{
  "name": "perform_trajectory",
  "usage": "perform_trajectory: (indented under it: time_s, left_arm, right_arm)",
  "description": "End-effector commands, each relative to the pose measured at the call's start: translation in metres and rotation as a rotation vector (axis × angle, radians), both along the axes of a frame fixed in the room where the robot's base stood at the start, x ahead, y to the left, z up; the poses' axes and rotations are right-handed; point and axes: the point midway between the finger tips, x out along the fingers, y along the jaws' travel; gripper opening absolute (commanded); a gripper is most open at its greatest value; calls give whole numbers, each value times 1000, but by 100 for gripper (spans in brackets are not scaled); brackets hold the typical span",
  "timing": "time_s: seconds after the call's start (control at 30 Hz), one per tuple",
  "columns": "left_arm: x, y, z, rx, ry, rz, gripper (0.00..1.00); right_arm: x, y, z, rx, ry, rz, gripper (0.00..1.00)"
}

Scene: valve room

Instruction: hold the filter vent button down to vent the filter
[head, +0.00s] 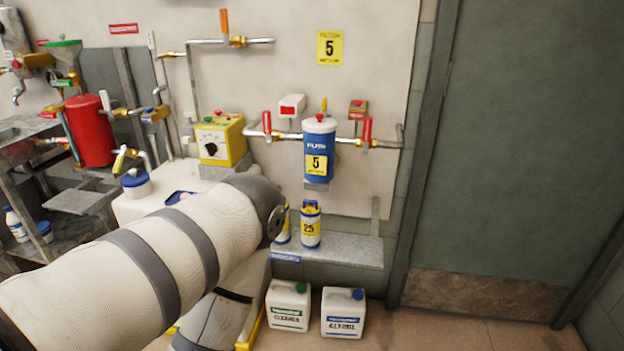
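The filter (318,158) is an upright blue cylinder with a white cap and a yellow number 5 label, on the wall pipe at the middle of the head view. A small red button (319,116) shows on top of its cap. A red-handled valve (267,124) stands on the pipe left of the filter, and another (367,130) stands right of it. My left arm reaches in from the lower left, its visible end below and left of the filter. I see neither gripper, and nothing is seen touching the button.
A yellow control box (220,140) with a dial stands left of the filter. A grey shelf (350,250) below holds blue and yellow cartridges (310,226). Two white jugs (288,305) (343,312) stand on the floor. A green door (520,150) fills the right side.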

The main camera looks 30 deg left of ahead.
Motion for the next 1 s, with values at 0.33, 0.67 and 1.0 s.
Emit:
perform_trajectory:
  time_s: [0.33,0.67,1.0]
  left_arm:
    - [0,0,0,0,0,0,0]
    - [0,0,0,0,0,0,0]
    - [0,0,0,0,0,0,0]
  right_arm:
    - [0,0,0,0,0,0,40]
    - [0,0,0,0,0,0,40]
    - [0,0,0,0,0,0,40]
